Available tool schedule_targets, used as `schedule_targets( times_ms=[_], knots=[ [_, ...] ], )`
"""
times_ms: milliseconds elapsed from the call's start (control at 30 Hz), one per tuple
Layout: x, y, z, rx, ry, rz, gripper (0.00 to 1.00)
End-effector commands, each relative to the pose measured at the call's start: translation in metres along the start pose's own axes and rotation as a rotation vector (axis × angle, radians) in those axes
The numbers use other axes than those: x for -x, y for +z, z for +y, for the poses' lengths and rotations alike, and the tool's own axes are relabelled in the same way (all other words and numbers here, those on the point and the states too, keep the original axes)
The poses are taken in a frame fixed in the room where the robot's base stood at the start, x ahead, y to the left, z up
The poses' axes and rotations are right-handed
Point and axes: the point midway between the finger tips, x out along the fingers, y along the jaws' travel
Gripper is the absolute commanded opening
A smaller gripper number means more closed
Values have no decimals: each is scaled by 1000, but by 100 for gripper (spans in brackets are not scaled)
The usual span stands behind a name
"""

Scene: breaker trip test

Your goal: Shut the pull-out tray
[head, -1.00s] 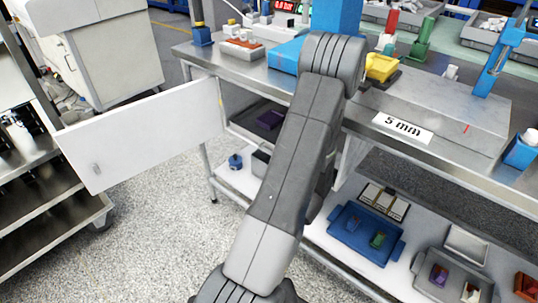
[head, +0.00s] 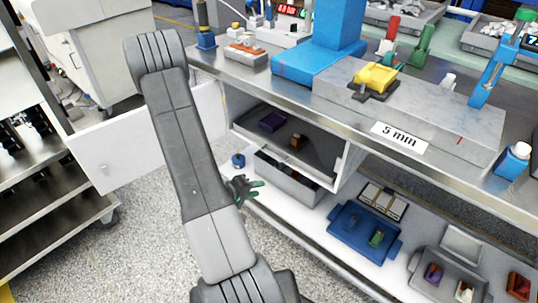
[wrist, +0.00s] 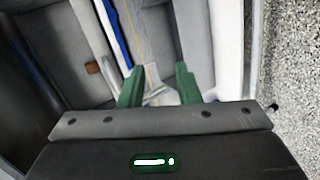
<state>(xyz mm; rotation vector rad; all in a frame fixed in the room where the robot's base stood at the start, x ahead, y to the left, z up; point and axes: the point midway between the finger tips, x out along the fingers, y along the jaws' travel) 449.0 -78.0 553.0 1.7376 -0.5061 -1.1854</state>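A dark grey tray (head: 318,152) shows in the open cabinet under the bench in the head view. A purple block (head: 272,121) and a brown block (head: 296,142) lie in it. How far it is out of the cabinet is hard to tell. The brown block also appears in the wrist view (wrist: 93,67). My gripper (head: 254,190) is low in front of the cabinet, beside a grey bin. Its two green fingers stand apart in the wrist view (wrist: 156,73). A pale strip shows between them; contact cannot be told.
The white cabinet door (head: 108,155) stands open to the left, behind my arm. The grey bin (head: 290,182) and a blue tray (head: 352,232) sit on the lower shelf. A bench top (head: 345,118) overhangs the cabinet. Speckled floor is free in front.

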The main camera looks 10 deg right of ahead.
Motion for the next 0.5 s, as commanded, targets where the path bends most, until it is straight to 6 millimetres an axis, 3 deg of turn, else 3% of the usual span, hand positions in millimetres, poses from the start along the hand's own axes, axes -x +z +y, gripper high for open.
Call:
schedule_targets(
  times_ms=[100, 267, 367, 500],
  knots=[
    [28, -23, 21, 90, 154, 75, 30],
    [49, -38, 36, 143, 274, 124, 30],
    [51, -40, 39, 152, 298, 132, 30],
    [39, -42, 42, 150, 300, 129, 30]
  ],
)
